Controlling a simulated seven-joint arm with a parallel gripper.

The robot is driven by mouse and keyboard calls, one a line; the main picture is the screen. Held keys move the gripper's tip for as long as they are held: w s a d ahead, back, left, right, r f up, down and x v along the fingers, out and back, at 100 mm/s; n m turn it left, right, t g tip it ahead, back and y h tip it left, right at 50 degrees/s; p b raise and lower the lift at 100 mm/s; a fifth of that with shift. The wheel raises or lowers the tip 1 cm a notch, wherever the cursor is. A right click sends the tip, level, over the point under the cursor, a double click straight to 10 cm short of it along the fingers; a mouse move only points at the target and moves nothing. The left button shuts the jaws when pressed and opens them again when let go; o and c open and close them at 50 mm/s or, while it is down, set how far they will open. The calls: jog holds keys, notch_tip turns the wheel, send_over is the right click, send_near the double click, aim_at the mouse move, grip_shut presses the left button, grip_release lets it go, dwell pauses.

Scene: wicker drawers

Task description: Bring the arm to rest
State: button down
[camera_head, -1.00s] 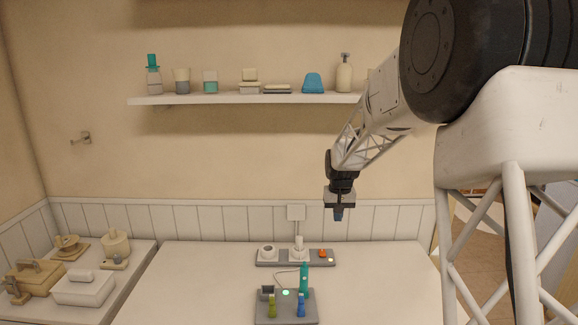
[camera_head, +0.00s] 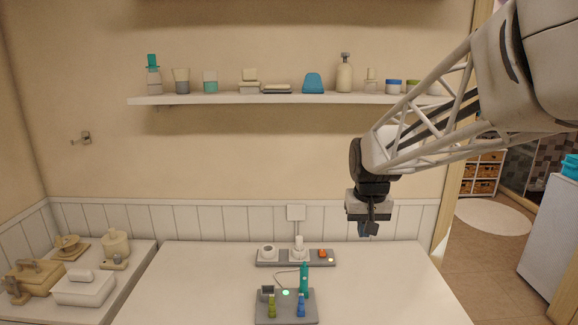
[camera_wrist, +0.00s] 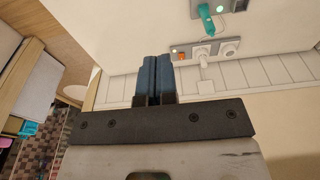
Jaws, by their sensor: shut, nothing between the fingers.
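My gripper (camera_head: 368,228) hangs in the air at the right of the head view, fingers pointing down, above the right back part of the white counter (camera_head: 390,285). It is shut and empty. In the wrist view its blue fingers (camera_wrist: 153,78) lie side by side with nothing between them. My arm reaches in from the upper right. The gripper is apart from every object on the counter and from the wall.
A shelf (camera_head: 220,98) with bottles and jars is on the wall. The counter's right side is clear. A doorway opens at right.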

jog(key=s+d+f+t, duration=0.1)
jog(key=s+f, duration=0.1)
jog(key=s, duration=2.6)
jog(key=shift+f, duration=0.25)
jog(key=shift+w, duration=0.15)
